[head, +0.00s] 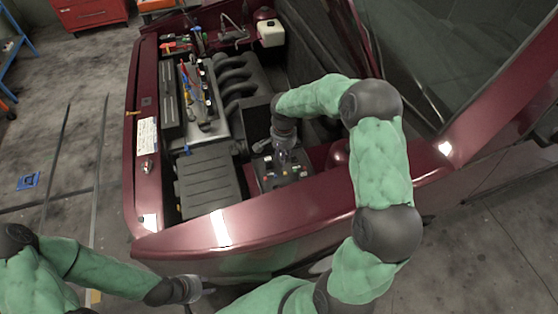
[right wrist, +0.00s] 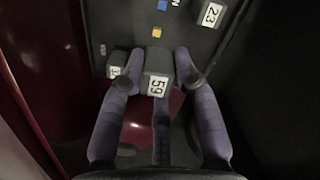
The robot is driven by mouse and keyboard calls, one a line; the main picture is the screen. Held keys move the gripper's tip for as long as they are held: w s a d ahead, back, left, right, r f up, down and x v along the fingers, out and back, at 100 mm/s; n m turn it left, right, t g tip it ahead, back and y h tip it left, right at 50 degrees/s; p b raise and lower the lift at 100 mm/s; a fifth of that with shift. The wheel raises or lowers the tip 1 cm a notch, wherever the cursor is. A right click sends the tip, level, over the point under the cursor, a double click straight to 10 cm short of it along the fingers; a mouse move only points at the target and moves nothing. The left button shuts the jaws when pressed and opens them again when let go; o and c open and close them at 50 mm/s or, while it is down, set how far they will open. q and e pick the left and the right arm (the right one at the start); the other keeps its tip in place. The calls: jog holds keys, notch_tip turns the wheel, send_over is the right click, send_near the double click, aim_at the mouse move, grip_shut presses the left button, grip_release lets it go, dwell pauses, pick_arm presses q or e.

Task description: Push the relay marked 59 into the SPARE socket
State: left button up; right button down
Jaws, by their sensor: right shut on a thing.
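The relay marked 59 (right wrist: 157,85) is a dark block with a white label, seen in the right wrist view. My right gripper (right wrist: 158,76) is shut on it, with fingers on both sides. The relay is over the dark relay box (right wrist: 180,40); I cannot tell whether it touches the box. No SPARE marking is readable, and the area under the relay is hidden. In the head view my right gripper (head: 281,160) reaches down to the box (head: 292,175) in the engine bay.
A relay marked 23 (right wrist: 211,14) and another labelled relay (right wrist: 117,70), partly behind a finger, sit close by. An orange fuse (right wrist: 157,32) is just above the relay. A battery-like dark cover (head: 208,180) and tools on a tray (head: 200,90) lie left of the box.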

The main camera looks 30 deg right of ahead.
jog(key=w+d+p, duration=0.4)
jog(key=d+p, duration=0.1)
jog(key=d, duration=0.2)
pick_arm(q)
jog(key=shift+r+b, duration=1)
jog(key=shift+b, duration=0.85)
pick_arm(e)
jog(key=shift+s+d+f, duration=0.1)
jog(key=shift+s+f, duration=0.05)
jog(key=shift+f, duration=1.3)
jog(key=shift+s+f, duration=0.1)
jog(key=shift+f, duration=1.35)
pick_arm(q)
jog(key=shift+f, duration=0.15)
pick_arm(e)
jog(key=shift+m, duration=0.3)
pick_arm(q)
jog(key=shift+f+b, duration=0.3)
jog(key=shift+b, duration=0.15)
pick_arm(e)
jog(key=shift+f, duration=0.15)
pick_arm(q)
jog(key=shift+f+b, duration=0.7)
jog(key=shift+f, duration=0.05)
pick_arm(e)
jog(key=shift+f, duration=0.8)
jog(key=c, duration=0.8)
grip_release()
jog(key=shift+c, duration=0.2)
